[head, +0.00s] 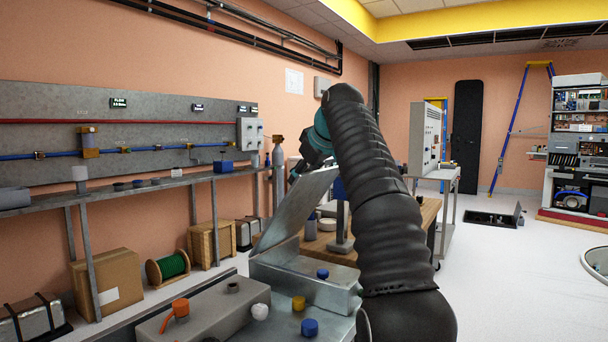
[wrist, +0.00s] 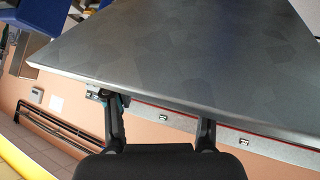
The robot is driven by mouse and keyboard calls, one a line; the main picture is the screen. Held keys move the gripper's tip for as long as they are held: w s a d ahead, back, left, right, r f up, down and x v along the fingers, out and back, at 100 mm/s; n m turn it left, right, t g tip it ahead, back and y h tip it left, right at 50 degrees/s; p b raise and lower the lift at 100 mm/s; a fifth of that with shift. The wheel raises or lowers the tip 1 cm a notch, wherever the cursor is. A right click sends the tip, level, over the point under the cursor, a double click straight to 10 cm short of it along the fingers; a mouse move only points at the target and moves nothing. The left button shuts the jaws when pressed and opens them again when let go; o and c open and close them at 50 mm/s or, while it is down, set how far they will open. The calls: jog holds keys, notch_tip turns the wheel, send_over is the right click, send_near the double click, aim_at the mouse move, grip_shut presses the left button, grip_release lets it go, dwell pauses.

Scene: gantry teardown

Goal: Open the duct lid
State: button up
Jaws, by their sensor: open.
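The duct lid (head: 292,212) is a flat grey metal panel, tilted steeply up from a grey metal duct box (head: 312,290) in the head view. The box's inside shows in front of the raised lid. In the wrist view the lid (wrist: 185,55) fills the upper middle, with its edge running across just beyond my fingers. My gripper (wrist: 158,110) is open, its two fingers apart near that edge; I cannot tell whether they touch it. In the head view my gripper (head: 293,172) is at the lid's upper end, partly hidden by the lid and my arm.
A grey box with an orange handle (head: 178,312) and several coloured caps stand in front of the duct. A wooden table (head: 425,212) is behind my arm. A wall panel with pipes and a shelf (head: 130,190) runs along the left. The floor at right is mostly clear.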

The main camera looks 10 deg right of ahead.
jog(key=shift+v, duration=1.95)
jog(key=shift+s+d+r, duration=0.15)
jog(key=shift+s+r, duration=0.25)
jog(key=shift+s, duration=0.1)
jog(key=shift+s, duration=0.1)
jog(key=shift+s+d, duration=0.1)
jog(key=s+d, duration=0.3)
jog(key=s, duration=0.7)
jog(key=shift+s+d, duration=0.25)
jog(key=shift+d, duration=0.15)
